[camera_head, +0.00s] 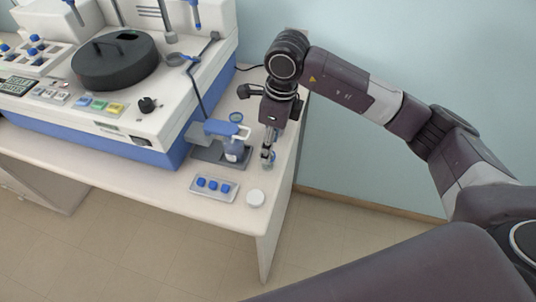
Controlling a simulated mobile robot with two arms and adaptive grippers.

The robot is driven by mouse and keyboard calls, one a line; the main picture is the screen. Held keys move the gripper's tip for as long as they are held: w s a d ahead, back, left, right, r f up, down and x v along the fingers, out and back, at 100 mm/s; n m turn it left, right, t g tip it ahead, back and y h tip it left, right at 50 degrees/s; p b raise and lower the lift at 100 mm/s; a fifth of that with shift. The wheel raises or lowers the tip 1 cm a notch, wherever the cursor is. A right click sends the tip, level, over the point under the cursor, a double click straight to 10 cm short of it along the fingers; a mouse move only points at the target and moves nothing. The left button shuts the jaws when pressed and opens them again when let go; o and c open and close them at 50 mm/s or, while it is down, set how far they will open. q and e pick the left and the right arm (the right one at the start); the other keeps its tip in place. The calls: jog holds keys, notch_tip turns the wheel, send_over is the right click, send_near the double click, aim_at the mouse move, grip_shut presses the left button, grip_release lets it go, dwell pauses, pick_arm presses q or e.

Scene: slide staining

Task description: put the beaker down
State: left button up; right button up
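My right gripper (267,153) points down over the right end of the white bench, its arm coming in from the right. A small, clear, bluish glass beaker (272,157) shows at its fingertips, and the fingers appear closed on it. They hide much of the beaker. It is low, at or just above the bench top; I cannot tell whether it touches. My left gripper is not in view.
Left of the gripper, a bottle (234,150) stands at a grey stand (208,153) with a blue clamp. In front are a tray (228,194) with three blue pieces and a round white lid (255,198). A large white machine (170,122) fills the left. The bench's right edge is close.

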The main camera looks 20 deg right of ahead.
notch_tip(320, 180, up, 7)
jog(key=b, duration=0.1)
jog(key=shift+s+d, duration=0.25)
jog(key=shift+d, duration=0.15)
